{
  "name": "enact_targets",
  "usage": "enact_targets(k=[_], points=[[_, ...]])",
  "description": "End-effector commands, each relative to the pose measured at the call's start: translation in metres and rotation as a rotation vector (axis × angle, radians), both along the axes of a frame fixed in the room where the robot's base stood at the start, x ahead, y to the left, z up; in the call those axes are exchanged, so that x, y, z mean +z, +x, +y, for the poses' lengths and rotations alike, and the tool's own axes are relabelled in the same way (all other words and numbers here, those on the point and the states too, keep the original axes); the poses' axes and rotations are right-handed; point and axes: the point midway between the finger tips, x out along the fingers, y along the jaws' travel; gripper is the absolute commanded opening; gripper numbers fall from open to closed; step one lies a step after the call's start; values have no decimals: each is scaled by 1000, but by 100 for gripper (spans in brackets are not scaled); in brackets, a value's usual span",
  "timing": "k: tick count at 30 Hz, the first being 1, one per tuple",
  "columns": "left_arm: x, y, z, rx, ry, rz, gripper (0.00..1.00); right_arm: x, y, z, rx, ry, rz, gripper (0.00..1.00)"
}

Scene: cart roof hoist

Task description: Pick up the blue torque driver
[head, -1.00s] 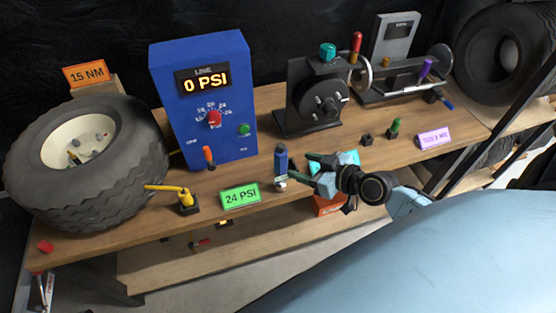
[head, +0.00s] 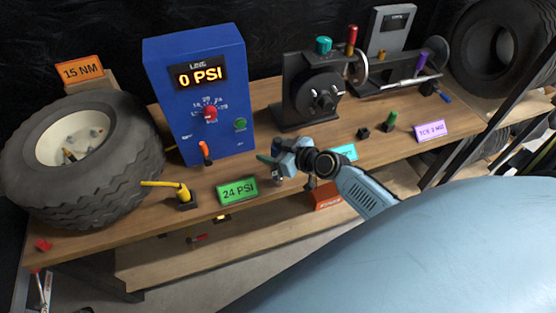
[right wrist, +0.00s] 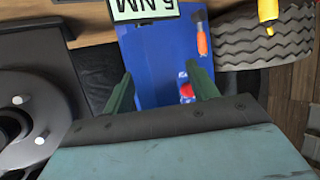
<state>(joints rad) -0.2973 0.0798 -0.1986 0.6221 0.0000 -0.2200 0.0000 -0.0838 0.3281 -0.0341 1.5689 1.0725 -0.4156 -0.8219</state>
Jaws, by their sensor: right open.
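The blue torque driver, upright near the table's front edge a second ago, is now mostly hidden by my right gripper (head: 274,158) in the head view. Only a small silvery part, seemingly its lower end (head: 277,176), shows below the gripper. My right gripper is open, with one green finger pointing left above that spot. In the right wrist view its two green fingers (right wrist: 163,90) stand apart, with the blue box's panel behind the gap. I cannot make out the driver between them there. My left gripper is not in view.
The blue 0 PSI box (head: 198,120) stands behind. A black wheel device (head: 312,100) stands to the right rear. A large tyre (head: 120,160) fills the left.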

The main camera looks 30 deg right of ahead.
Motion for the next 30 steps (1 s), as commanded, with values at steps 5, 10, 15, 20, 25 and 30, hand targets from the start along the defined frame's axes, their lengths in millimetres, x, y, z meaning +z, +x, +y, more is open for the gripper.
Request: enact_targets(k=[5,10,15,20,25,30], points=[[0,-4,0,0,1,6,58,0,0,0,0,0,0,52],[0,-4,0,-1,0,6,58,0,0,0,0,0,0,29],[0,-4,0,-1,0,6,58,0,-1,0,0,0,0,7],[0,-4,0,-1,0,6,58,1,0,0,-1,0,-2,1],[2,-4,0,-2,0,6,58,6,0,0,-1,0,-3,1],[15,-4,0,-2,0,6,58,36,0,0,2,-2,-6,1]])
